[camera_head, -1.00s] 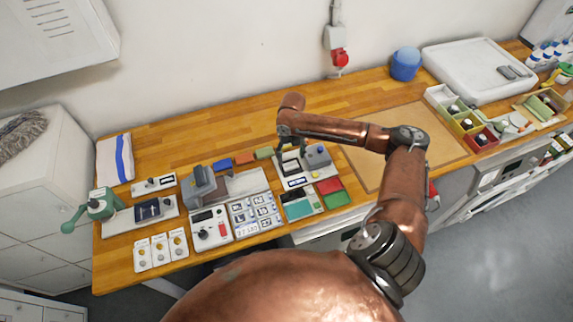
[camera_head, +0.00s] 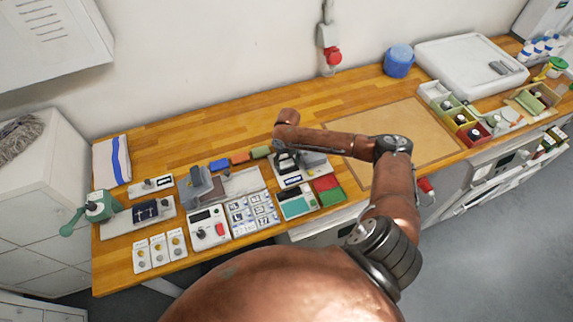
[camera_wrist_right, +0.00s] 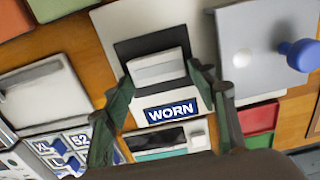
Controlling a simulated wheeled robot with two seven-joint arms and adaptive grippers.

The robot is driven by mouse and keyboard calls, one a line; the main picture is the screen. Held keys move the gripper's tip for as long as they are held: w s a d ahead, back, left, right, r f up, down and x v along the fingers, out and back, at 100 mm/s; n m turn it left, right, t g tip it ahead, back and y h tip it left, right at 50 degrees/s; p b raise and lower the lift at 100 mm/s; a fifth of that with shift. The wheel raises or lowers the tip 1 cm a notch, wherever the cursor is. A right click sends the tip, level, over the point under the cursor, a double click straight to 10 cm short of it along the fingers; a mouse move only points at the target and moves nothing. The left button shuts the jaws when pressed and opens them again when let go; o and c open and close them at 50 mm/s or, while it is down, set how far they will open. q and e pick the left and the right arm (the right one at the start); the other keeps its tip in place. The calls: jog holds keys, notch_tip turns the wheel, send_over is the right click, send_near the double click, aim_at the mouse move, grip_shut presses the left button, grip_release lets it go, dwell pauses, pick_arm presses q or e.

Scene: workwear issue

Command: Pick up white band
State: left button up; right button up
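A white band-like piece (camera_wrist_right: 158,68) lies on a dark pad of a white station with a blue "WORN" label (camera_wrist_right: 171,111) in the right wrist view. My right gripper (camera_wrist_right: 160,80) has its two green fingers apart, one on each side of the white piece. I cannot tell whether the fingers touch it. In the head view my right gripper (camera_head: 290,158) is low over this station and partly hides it. My left gripper is not in view.
A grey block with a blue knob (camera_wrist_right: 300,54) stands close right of the fingers. A teal and white device (camera_head: 297,203) and red and green trays (camera_head: 328,190) sit in front. A labelled grid panel (camera_head: 253,212) is at left.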

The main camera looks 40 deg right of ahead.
jog(key=c, duration=0.6)
jog(key=shift+o, duration=0.2)
jog(key=shift+r, duration=0.1)
